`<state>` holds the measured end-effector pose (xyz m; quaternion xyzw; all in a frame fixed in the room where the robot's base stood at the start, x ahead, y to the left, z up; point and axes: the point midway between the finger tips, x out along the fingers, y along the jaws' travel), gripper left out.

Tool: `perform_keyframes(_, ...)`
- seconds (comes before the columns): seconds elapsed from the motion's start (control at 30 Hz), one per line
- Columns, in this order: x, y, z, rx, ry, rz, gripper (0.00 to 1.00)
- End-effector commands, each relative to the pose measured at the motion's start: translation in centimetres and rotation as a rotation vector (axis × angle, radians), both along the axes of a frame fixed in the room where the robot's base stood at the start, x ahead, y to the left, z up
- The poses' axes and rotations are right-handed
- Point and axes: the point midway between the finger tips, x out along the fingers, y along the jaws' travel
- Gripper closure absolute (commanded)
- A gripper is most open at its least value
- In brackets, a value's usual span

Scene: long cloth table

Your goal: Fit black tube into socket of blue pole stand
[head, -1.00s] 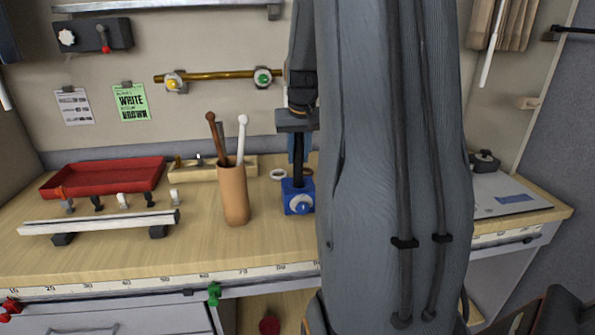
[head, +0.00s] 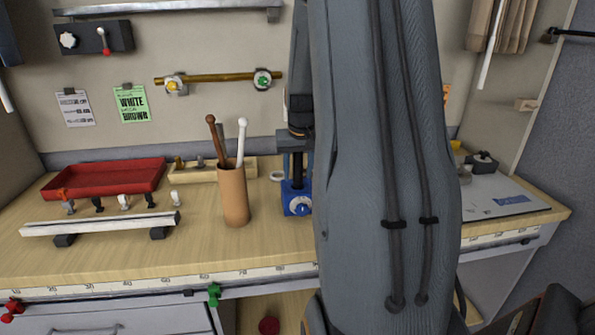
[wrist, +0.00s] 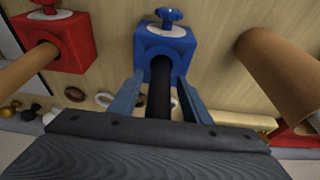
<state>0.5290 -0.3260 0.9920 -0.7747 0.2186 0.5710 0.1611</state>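The black tube (head: 298,168) stands upright at the blue pole stand (head: 299,199), its lower end meeting the stand's top. In the wrist view the tube (wrist: 160,92) runs from under my gripper's palm to the blue stand (wrist: 166,45), which has a blue knob. How deep the tube sits in the socket cannot be seen. My gripper (wrist: 160,85) is low over the stand, with one blue finger on each side of the tube. Narrow gaps show between the fingers and the tube, so the gripper looks open around it. The palm hides the tube's upper end.
A tan cup (head: 233,195) with a brown and a white stick stands left of the blue stand. A red stand (wrist: 75,42) holding a tan tube shows in the wrist view. A red tray (head: 103,180) and a rail (head: 100,223) lie farther left. My arm hides much right of centre.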

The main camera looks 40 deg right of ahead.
Motion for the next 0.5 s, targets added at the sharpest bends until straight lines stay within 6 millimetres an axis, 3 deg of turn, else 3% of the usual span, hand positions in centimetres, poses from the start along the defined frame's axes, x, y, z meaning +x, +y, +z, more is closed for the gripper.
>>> perform_keyframes(0.27, 0.0, 0.0, 0.3, -0.001, -0.001, 0.0, 0.57)
perform_keyframes(0.5, -0.6, 0.4, 3.2, -0.003, -0.004, 0.0, 0.57)
